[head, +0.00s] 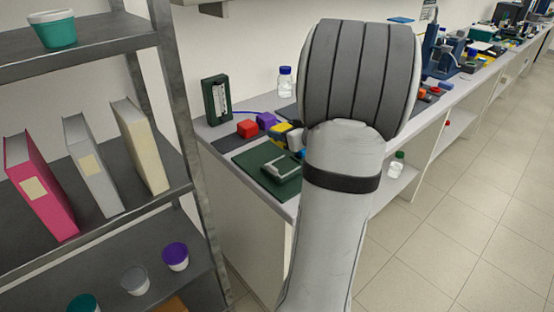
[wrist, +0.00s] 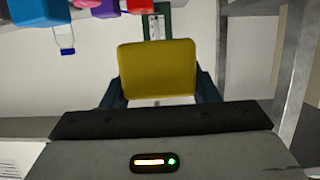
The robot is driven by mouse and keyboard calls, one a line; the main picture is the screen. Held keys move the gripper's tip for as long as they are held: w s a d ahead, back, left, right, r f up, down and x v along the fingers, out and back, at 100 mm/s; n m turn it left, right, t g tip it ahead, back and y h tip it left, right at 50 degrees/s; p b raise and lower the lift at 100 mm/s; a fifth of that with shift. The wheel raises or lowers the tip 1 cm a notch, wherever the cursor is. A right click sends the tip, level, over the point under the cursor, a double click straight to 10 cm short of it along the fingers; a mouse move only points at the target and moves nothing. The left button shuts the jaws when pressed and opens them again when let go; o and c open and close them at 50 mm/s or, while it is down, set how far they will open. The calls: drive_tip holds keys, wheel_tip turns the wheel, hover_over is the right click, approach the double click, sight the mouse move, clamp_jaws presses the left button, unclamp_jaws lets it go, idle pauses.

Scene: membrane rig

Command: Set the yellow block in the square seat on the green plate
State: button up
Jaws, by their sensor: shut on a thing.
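The yellow block (wrist: 158,70) is held between the dark blue fingers of my gripper (wrist: 160,84) in the wrist view. The gripper is shut on it. The green plate (head: 248,161) lies flat near the front edge of the bench in the head view.
A red block (head: 248,128) and a purple block (head: 266,120) sit behind the plate. A green upright device (head: 215,100) and a clear bottle (head: 285,82) stand farther back. A metal shelf (head: 178,120) with books and cups is at left. Floor at right is clear.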

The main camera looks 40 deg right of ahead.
wheel_tip(320, 180, down, 9)
drive_tip(key=shift+w+a+r+b, duration=0.1)
drive_tip(key=shift+w+a+b, duration=0.05)
drive_tip(key=shift+b, duration=0.3)
drive_tip(key=o, duration=1.2)
